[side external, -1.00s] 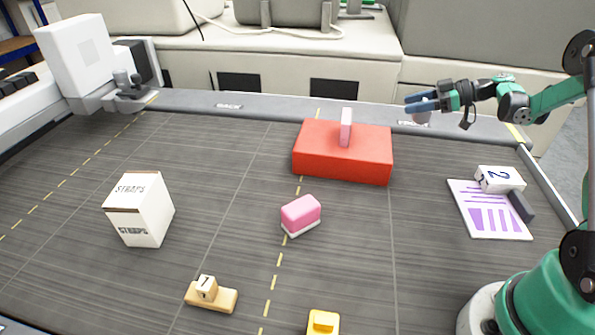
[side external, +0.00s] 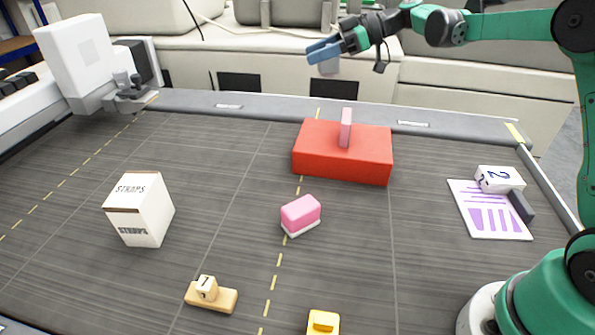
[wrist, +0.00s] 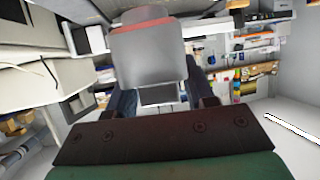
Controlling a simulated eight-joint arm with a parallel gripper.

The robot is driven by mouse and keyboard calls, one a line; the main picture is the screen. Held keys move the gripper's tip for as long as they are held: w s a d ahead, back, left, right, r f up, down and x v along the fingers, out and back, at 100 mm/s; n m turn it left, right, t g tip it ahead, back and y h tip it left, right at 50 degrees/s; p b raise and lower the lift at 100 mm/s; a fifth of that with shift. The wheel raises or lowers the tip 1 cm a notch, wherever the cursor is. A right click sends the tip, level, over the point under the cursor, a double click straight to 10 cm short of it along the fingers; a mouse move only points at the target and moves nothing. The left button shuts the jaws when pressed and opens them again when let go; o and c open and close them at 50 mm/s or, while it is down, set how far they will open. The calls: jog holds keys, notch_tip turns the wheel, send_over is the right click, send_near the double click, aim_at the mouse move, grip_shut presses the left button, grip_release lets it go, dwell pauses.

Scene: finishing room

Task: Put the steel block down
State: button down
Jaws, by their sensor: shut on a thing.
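My gripper (side external: 324,50) is shut on the grey steel block (side external: 328,66) and holds it in the air, past the back edge of the table in the side view. In the wrist view the block (wrist: 148,60) sits between the fingers, with a reddish strip along its top edge. The fingers are blue and partly hidden behind the block in the wrist view. Nothing touches the block from below that I can see.
A red box (side external: 340,160) with a pink upright piece (side external: 346,127) stands at the back middle.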

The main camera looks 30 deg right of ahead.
jog(key=s+a+n+g+y, duration=0.1)
jog(key=s+a+n+g, duration=0.1)
jog(key=a, duration=1.3)
jog(key=s+a+n+g+y, duration=0.1)
jog(key=s+a+n+g, duration=0.15)
jog(key=a, duration=1.35)
jog(key=s+a+n+g, duration=0.25)
jog(key=s+a, duration=0.45)
jog(key=a, duration=0.4)
jog(key=f, duration=1.5)
jog(key=shift+s+f, duration=0.15)
jog(key=shift+s, duration=0.15)
jog(key=shift+f, duration=2.1)
jog(key=shift+f, duration=0.1)
jog(key=shift+c, duration=1.6)
grip_release()
